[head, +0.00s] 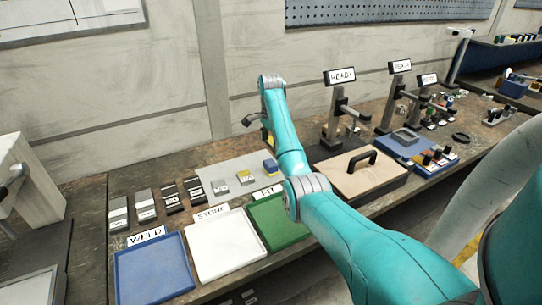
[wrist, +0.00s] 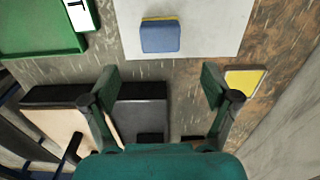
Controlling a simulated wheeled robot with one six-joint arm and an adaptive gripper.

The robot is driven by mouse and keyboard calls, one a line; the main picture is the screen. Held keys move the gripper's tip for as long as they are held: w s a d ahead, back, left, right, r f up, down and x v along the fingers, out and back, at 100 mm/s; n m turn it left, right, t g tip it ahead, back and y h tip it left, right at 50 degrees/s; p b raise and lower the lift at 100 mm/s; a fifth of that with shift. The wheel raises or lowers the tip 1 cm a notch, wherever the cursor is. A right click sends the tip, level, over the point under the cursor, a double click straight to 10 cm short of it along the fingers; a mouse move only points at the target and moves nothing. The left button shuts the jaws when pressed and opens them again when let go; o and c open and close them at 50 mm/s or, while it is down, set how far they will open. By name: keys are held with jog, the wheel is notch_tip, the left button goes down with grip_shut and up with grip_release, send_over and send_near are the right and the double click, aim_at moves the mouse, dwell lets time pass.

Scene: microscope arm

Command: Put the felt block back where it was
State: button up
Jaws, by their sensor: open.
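A small block (wrist: 160,37) with a blue top and a yellow edge lies on a pale grey sheet (wrist: 215,20) in the wrist view; it looks like the felt block, though no label confirms this. In the head view the blue-and-yellow block (head: 270,166) sits at the right part of the grey sheet (head: 222,172), behind the green tray. My gripper (wrist: 160,84) is open and empty, its two fingers spread wide above the bench, apart from the block. In the head view the gripper is mostly hidden behind my arm.
Blue (head: 153,272), white (head: 226,245) and green (head: 292,230) trays line the bench front. A pale board with a black handle (head: 362,160) and READY stands are right of my arm. A yellow-faced plate (wrist: 245,81) lies near my right finger. Several small blocks sit left.

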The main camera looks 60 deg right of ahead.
jog(key=shift+r, duration=0.75)
jog(key=shift+a+f, duration=0.1)
